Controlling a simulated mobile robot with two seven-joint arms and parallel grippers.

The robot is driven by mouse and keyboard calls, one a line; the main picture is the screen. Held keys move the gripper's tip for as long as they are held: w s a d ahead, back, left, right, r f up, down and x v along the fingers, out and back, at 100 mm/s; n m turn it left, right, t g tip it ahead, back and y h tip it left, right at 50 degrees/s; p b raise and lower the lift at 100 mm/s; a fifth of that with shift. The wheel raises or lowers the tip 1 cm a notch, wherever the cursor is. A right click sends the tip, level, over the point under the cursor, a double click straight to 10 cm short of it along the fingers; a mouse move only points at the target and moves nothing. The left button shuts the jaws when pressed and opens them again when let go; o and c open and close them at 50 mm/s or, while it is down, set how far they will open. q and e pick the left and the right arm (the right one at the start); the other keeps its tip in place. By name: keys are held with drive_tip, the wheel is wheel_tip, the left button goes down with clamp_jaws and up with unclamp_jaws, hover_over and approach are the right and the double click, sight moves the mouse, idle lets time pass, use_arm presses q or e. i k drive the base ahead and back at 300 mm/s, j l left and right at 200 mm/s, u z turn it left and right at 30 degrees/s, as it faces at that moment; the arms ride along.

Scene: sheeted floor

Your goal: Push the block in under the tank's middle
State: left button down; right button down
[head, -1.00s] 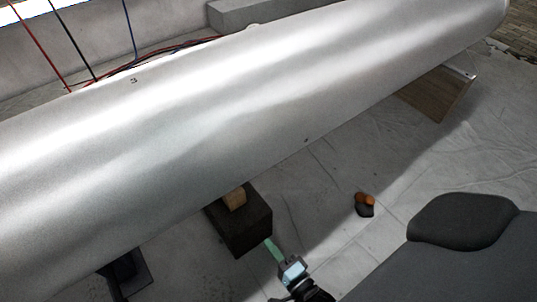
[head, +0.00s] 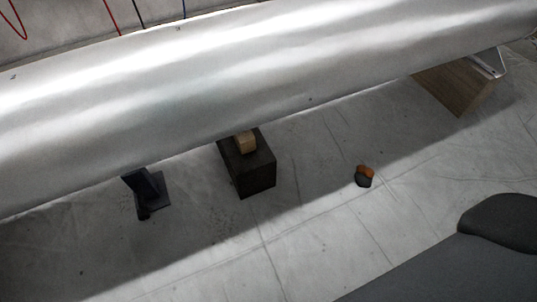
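The silver tank (head: 200,100) lies across the head view, rising from the left edge to the upper right. A dark block (head: 255,176) stands on the sheeted floor at the tank's lower edge, near the middle. A small light wooden piece (head: 245,143) sits on top of the block. The block's far end meets the tank's outline, and I cannot tell how far under it reaches. Neither of my grippers shows in the head view.
A dark stand (head: 147,193) is left of the block under the tank. A wooden support (head: 459,84) is at the upper right. A small orange and black object (head: 364,176) lies on the floor right of the block.

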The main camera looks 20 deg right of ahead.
sight(246, 140)
drive_tip(key=l, duration=1)
drive_tip(key=l+u, duration=0.15)
drive_tip(key=l, duration=0.9)
drive_tip(key=i, duration=0.45)
